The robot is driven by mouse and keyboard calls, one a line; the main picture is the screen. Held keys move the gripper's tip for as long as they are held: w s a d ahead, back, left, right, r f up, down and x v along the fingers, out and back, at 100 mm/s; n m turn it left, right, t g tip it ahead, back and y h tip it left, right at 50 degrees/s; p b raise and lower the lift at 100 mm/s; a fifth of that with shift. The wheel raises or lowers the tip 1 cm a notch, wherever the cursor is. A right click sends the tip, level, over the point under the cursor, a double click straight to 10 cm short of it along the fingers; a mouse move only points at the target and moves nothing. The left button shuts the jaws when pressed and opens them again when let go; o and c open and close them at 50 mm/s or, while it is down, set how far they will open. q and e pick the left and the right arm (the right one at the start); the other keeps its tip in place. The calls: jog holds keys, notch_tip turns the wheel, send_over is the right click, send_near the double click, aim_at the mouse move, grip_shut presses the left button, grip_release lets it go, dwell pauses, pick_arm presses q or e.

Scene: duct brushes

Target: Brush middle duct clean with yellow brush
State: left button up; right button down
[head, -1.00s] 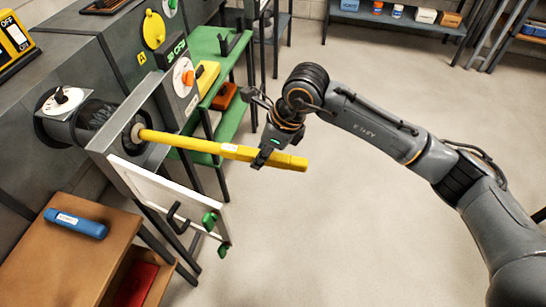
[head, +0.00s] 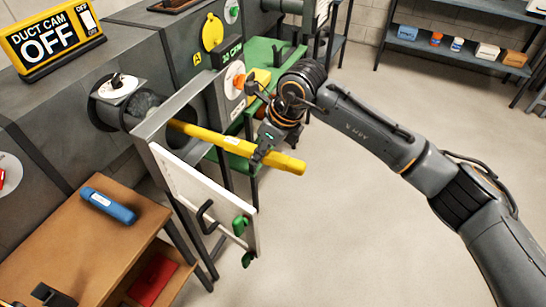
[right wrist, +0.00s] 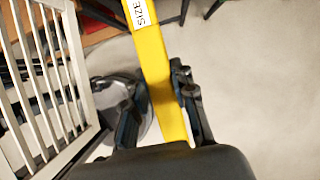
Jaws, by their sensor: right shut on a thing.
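The yellow brush (head: 215,139) has a long straight handle that slopes down to the right. Its inner end passes behind the grey frame at the mouth of the open duct (head: 145,105); the brush head is hidden. My right gripper (head: 262,152) is shut on the handle near its outer end. The right wrist view shows the handle (right wrist: 165,85) between the two fingers (right wrist: 160,118), with a white size label towards the top. I cannot make out the dirt inside the duct. My left gripper is not in view.
A white slatted panel (head: 200,195) with green clips (head: 242,226) hangs open below the duct mouth, close under the brush. A brown bench (head: 145,235) holds a blue cylinder (head: 108,206). A sign (head: 52,40) reads DUCT CAM OFF. Open floor lies to the right.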

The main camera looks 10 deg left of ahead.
aim_at(285, 159)
jog(key=shift+w+a, duration=0.25)
jog(key=shift+a, duration=0.65)
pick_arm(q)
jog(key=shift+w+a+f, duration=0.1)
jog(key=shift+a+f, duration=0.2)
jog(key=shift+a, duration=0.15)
pick_arm(e)
jog(key=shift+d, duration=0.1)
jog(key=d, duration=0.2)
jog(key=s+d, duration=0.1)
jog(key=d, duration=0.1)
jog(key=s+d+b, duration=0.1)
jog(key=d, duration=0.2)
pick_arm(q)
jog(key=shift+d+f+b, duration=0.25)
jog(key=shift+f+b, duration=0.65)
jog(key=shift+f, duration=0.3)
pick_arm(e)
jog(key=s+d, duration=0.2)
jog(key=d, duration=0.7)
jog(key=shift+s, duration=0.35)
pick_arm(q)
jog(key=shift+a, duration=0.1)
